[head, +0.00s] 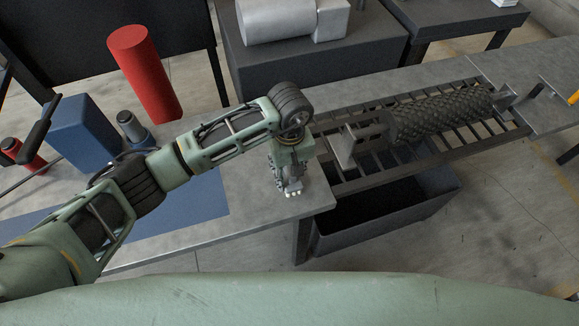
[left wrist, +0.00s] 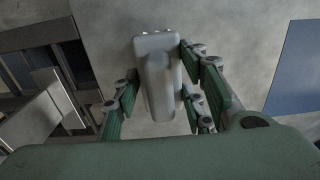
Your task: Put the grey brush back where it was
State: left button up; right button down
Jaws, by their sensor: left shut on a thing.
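My left gripper (head: 290,184) points down at the grey table top, close to the table's front edge and left of the slatted frame. In the left wrist view its fingers (left wrist: 160,90) are on both sides of the grey brush (left wrist: 157,62), shut on it. The brush's smooth grey back faces the wrist camera. In the head view the gripper mostly hides the brush; only small pale tips show below the fingers. I cannot tell whether the brush touches the table. My right gripper is not in view.
A dark textured roller (head: 440,113) lies over the slatted frame (head: 350,182), with a dark open bin (head: 385,217) below. On the left are a blue mat (head: 195,208), a blue box (head: 80,135) and a red cylinder (head: 145,75). Bare table surrounds the gripper.

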aim_at(289, 167)
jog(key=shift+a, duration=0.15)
pick_arm(q)
jog(key=shift+f, duration=0.1)
jog(key=o, duration=1.3)
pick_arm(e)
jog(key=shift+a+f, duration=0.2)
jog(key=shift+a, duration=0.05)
pick_arm(q)
jog(key=shift+r, duration=0.25)
notch_tip(289, 167, up, 10)
jog(key=b, duration=0.3)
jog(key=shift+w+r, duration=0.1)
jog(key=shift+r, duration=0.05)
jog(key=shift+r+b, duration=0.35)
jog(key=shift+r, duration=0.4)
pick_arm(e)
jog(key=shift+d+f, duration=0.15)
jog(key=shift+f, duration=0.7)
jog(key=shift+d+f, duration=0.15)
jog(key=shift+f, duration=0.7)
pick_arm(q)
jog(key=shift+s+f, duration=0.1)
jog(key=shift+s, duration=0.1)
